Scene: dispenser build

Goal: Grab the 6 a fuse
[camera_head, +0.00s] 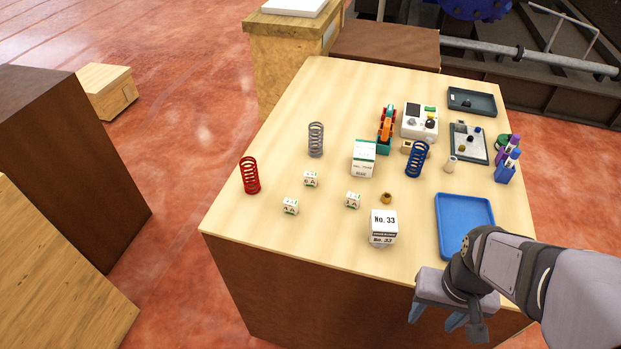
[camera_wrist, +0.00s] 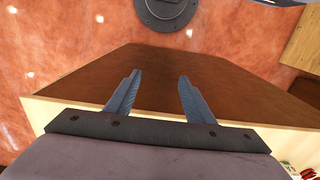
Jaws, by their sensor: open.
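Three small white blocks with dark lettering stand on the table (camera_head: 260,221): a left one (camera_head: 291,206), one behind it (camera_head: 310,179) and a right one (camera_head: 353,200). Each label seems to hold a character and an "A", but the print is too small to tell surely which one is 6 A. My gripper (camera_head: 437,316) is open and empty, in front of the table's near edge at the lower right, well away from the blocks. In the wrist view its two fingers (camera_wrist: 159,78) are apart with nothing between them, and no block shows.
A white "No. 33" box (camera_head: 383,227) and a small brass part (camera_head: 386,198) stand near the right block. Red (camera_head: 250,175), grey (camera_head: 316,139) and blue (camera_head: 417,159) springs stand upright. A blue tray (camera_head: 438,228) lies at right. The table's front left is clear.

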